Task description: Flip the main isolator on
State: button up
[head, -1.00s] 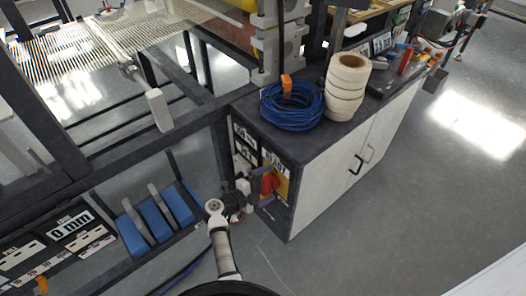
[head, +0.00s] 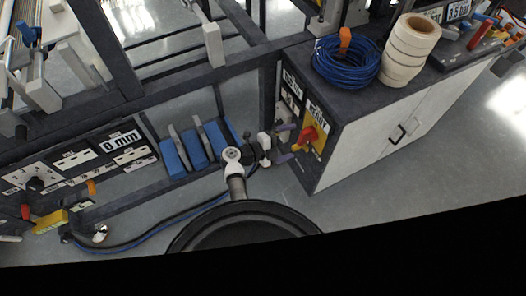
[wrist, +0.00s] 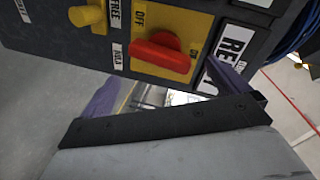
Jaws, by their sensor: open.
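The main isolator is a red rotary handle (head: 308,134) on a yellow plate, on the end panel of the dark cabinet. In the wrist view the red handle (wrist: 160,58) lies roughly crosswise in the picture, with OFF printed above it and ON near its right end. I cannot tell for sure which mark it points to. My gripper (head: 285,142) is just left of the handle in the head view, its purple fingers apart and facing the panel. In the wrist view the open fingers (wrist: 155,90) show below the handle, with nothing held between them.
The cabinet (head: 375,125) carries a blue cable coil (head: 346,62) and a stack of cream rolls (head: 408,50). A yellow knob (wrist: 87,15) sits beside the isolator plate. Blue blocks (head: 198,148) and a dark frame stand left of my arm. Grey floor is open in front of the cabinet.

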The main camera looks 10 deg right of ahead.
jog(key=f+p+v, duration=0.1)
jog(key=v, duration=0.8)
jog(key=shift+s+f, duration=0.3)
jog(key=shift+f, duration=0.1)
dwell(0.7)
jog(key=d+m+b, duration=0.1)
jog(key=b, duration=0.2)
jog(key=w+d+f+m+t+h+b, duration=0.1)
jog(key=m+b, duration=0.1)
jog(key=b, duration=0.1)
jog(key=d+m+h+b, duration=0.1)
jog(key=m+b, duration=0.1)
jog(key=b, duration=0.2)
jog(key=shift+w+d+f, duration=0.2)
jog(key=shift+d, duration=0.05)
jog(key=shift+m, duration=0.3)
jog(key=shift+p+x, duration=1.35)
jog(key=shift+x, duration=4.65)
